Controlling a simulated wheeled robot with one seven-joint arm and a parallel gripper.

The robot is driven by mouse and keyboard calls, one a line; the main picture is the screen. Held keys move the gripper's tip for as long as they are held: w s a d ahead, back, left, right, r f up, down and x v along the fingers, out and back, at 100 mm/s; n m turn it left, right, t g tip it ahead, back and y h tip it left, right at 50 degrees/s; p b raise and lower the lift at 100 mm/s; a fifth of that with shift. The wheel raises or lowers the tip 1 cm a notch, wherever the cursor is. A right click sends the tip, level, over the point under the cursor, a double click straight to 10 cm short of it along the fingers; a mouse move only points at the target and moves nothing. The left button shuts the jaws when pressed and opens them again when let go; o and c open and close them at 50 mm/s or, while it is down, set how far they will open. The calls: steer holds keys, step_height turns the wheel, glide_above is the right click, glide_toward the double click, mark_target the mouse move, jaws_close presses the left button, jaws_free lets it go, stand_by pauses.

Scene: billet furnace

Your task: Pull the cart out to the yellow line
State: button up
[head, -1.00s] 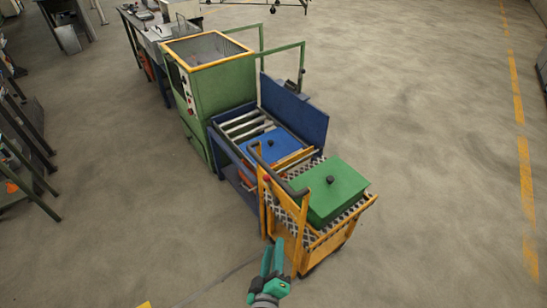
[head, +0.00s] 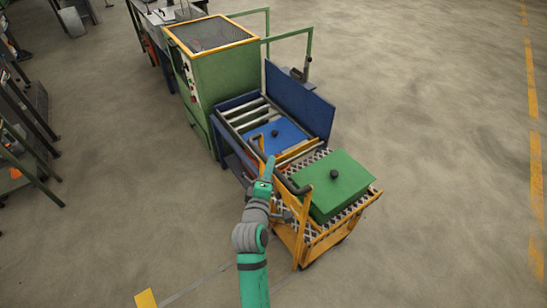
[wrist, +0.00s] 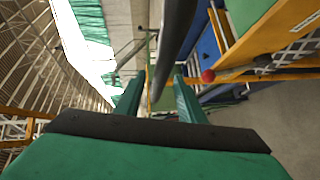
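The orange cart (head: 337,239) stands against the end of the blue roller table, with a green lidded box (head: 335,185) on its mesh top. Its dark handle bar (head: 292,184) is on the near left side. My gripper (head: 268,168) is at this handle in the head view. In the wrist view my two green fingers (wrist: 160,95) are apart, and the dark handle bar (wrist: 176,45) runs between them in the picture; contact cannot be told. A yellow mark (head: 146,299) lies on the floor at bottom left, and a dashed yellow line (head: 535,150) runs along the right.
The blue roller table (head: 233,107) holds a blue lidded box (head: 277,138) and has a raised blue panel (head: 299,100). A green furnace cabinet (head: 222,78) stands behind it. Dark racks (head: 25,150) line the left edge. The floor left and right of the cart is clear.

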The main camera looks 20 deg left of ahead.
steer(key=w, duration=0.6)
steer(key=shift+a+f, duration=0.4)
steer(key=shift+f, duration=0.05)
steer(key=c, duration=0.8)
steer(key=shift+d, duration=0.15)
jaws_close()
